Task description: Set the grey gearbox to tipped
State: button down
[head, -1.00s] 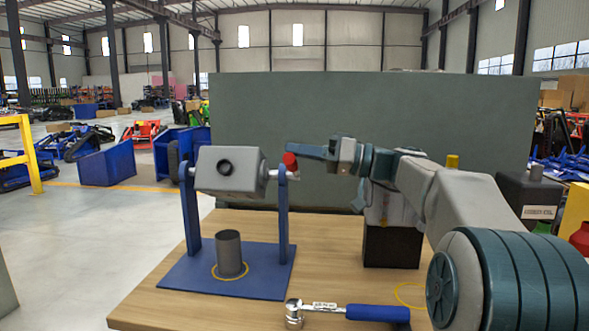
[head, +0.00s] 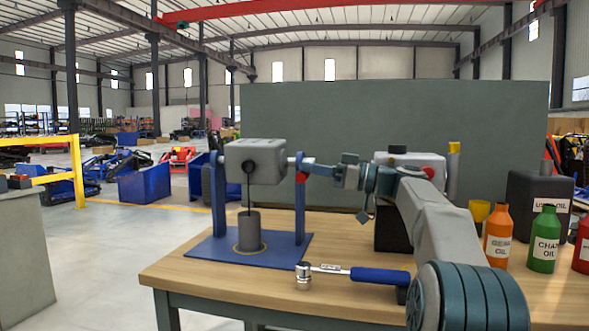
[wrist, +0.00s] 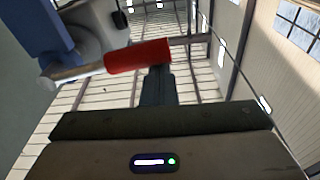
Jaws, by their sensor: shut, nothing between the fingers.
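The grey gearbox (head: 262,152) hangs between two posts of a blue stand (head: 210,245). Its dark round port (head: 248,167) faces the camera low on the body, and a thin dark stream runs from it into a grey cup (head: 249,232) below. The red handle grip (head: 301,178) is by the right post, below the shaft level; it also shows in the wrist view (wrist: 138,57), on a metal rod. My gripper (head: 314,168) is shut and empty, right beside the grip. In the wrist view its fingertips (wrist: 157,75) meet the grip's edge; contact cannot be told.
A ratchet with a blue handle (head: 378,275) lies at the table's (head: 195,272) front. Orange (head: 498,235) and green (head: 544,240) bottles stand right, near a black can (head: 528,200). A grey panel (head: 390,120) stands behind the table.

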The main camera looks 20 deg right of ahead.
jog(key=shift+f, duration=0.45)
jog(key=shift+w+a, duration=0.15)
jog(key=shift+a, duration=0.15)
jog(key=s+d+r+p, duration=0.6)
jog(key=d+r, duration=0.3)
jog(key=r, duration=0.2)
jog(key=shift+s, duration=0.8)
jog(key=shift+a, duration=0.15)
